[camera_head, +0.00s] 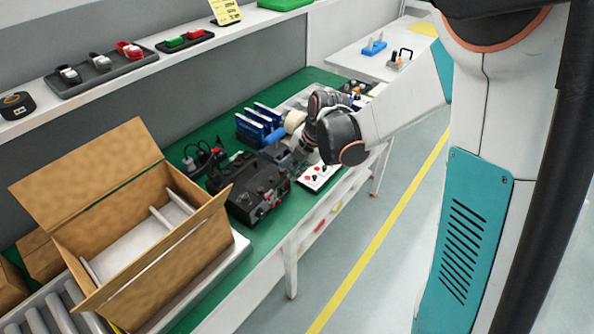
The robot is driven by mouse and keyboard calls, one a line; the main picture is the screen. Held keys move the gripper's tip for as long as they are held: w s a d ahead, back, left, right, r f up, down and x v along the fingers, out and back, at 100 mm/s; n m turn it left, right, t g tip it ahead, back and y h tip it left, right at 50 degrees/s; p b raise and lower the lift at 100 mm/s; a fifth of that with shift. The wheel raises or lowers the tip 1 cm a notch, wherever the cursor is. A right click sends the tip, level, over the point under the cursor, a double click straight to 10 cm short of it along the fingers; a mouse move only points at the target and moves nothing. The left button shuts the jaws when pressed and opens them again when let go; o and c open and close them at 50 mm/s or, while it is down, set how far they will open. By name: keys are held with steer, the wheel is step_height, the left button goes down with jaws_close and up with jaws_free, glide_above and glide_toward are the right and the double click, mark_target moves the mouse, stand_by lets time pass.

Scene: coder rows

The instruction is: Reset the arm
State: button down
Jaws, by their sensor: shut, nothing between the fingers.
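My arm reaches from the right side over the green workbench (318,76). Its dark wrist joints (338,130) hang above the bench's middle. My gripper (281,156) is small and dark in this view, at the end of the wrist. It is shut and empty. It is close to the right end of a black device (250,187) with knobs on top. I cannot tell whether they touch. My wrist partly hides the things behind it.
An open cardboard box (190,246) stands at the left, near a roller conveyor (48,312). Blue holders (259,125) and a white control box with red buttons (319,177) lie near the gripper. The floor at right is clear.

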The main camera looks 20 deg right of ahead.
steer(key=s+d+r+m+t+h, duration=0.1)
steer(key=s+r+m+t, duration=0.1)
steer(key=s+r+m, duration=0.6)
steer(key=s+d+r+m+t+h, duration=0.1)
steer(key=s+d+r+m+t, duration=0.1)
steer(key=s+r+m, duration=0.6)
steer(key=s+m, duration=0.5)
steer(key=m, duration=0.4)
steer(key=shift+s+d, duration=0.2)
steer(key=shift+s, duration=0.2)
